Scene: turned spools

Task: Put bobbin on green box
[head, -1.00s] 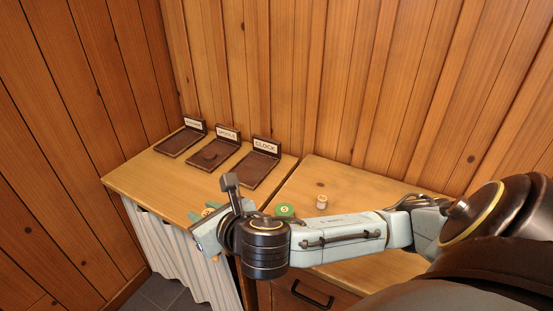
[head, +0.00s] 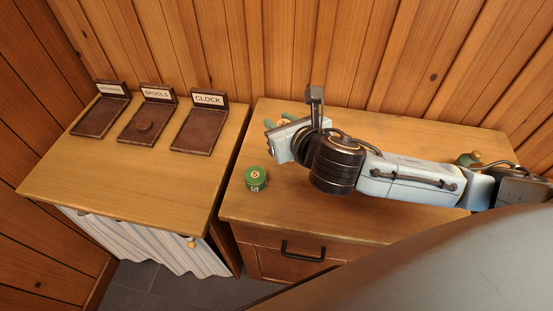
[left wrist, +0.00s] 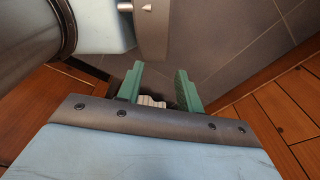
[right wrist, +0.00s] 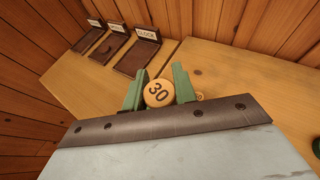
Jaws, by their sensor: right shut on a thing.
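My right gripper (head: 278,127) is shut on a round wooden bobbin (right wrist: 158,93), whose end face is marked 30. It is held over the back left of the right-hand cabinet top; the head view shows only a little of the bobbin between the green fingers. The round green box (head: 256,179), marked 5, stands on the same top near its left edge, apart from the gripper and nearer to me. My left gripper (left wrist: 160,85) is open and empty in the left wrist view, pointing down toward the floor. The head view does not show it.
Three dark trays with signs, among them SPOOLS (head: 133,136) and CLOCK (head: 181,138), stand on the left cabinet (head: 110,178). The SPOOLS tray holds a brown disc (head: 144,126). A green thing with a wooden knob (head: 475,155) stands back right. A gap separates the cabinets.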

